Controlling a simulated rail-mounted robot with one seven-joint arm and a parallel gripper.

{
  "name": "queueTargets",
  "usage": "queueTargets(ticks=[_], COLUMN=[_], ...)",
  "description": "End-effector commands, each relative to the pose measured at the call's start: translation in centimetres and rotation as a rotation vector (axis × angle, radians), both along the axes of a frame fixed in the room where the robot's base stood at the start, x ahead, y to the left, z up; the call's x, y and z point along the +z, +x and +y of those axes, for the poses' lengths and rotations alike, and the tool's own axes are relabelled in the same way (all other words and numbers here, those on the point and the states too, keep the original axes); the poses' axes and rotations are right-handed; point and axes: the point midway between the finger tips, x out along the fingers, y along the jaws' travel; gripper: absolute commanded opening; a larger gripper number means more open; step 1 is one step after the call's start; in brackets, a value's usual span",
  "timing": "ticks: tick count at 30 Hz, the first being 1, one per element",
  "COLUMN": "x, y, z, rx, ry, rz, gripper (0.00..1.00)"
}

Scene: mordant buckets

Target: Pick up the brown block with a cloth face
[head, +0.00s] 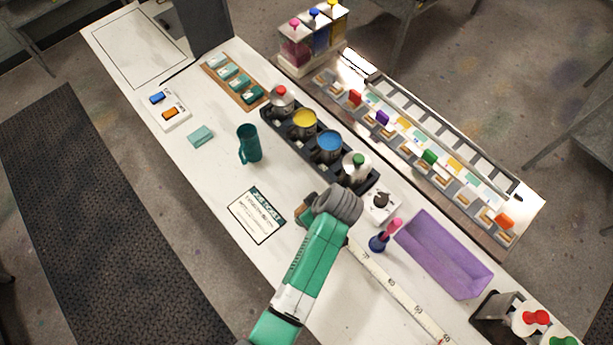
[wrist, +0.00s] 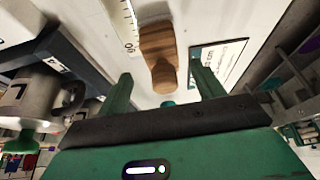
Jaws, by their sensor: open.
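The brown block (wrist: 158,52) is wooden with a narrower end, and lies on the white table ahead of my fingers in the wrist view. I cannot tell how far above the block the fingers are. The fingertips are hidden in the head view.
A framed card (head: 257,216) lies left of my wrist. A black rack (head: 270,116) of several pots stands behind it, with a white dial box (head: 381,205) to the right. A teal mug (head: 249,143), a purple tray (head: 443,254) and a measuring strip (head: 398,289) are also on the table.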

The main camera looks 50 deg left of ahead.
Motion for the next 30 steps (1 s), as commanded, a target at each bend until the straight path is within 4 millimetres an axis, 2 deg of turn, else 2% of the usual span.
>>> queueTargets(ticks=[6, 15, 23, 30], x=[-3.4, -4.1, -4.1, -4.0], y=[-0.5, -0.5, -0.5, -0.5], z=[1.7, 2.0, 1.9, 1.9], rx=[0.001, 0.0, 0.0, 0.0], ry=[-0.001, -0.001, 0.0, 0.0], rz=[0.003, 0.0, 0.0, -0.001], gripper=[0.67, 0.67, 0.16, 0.16])
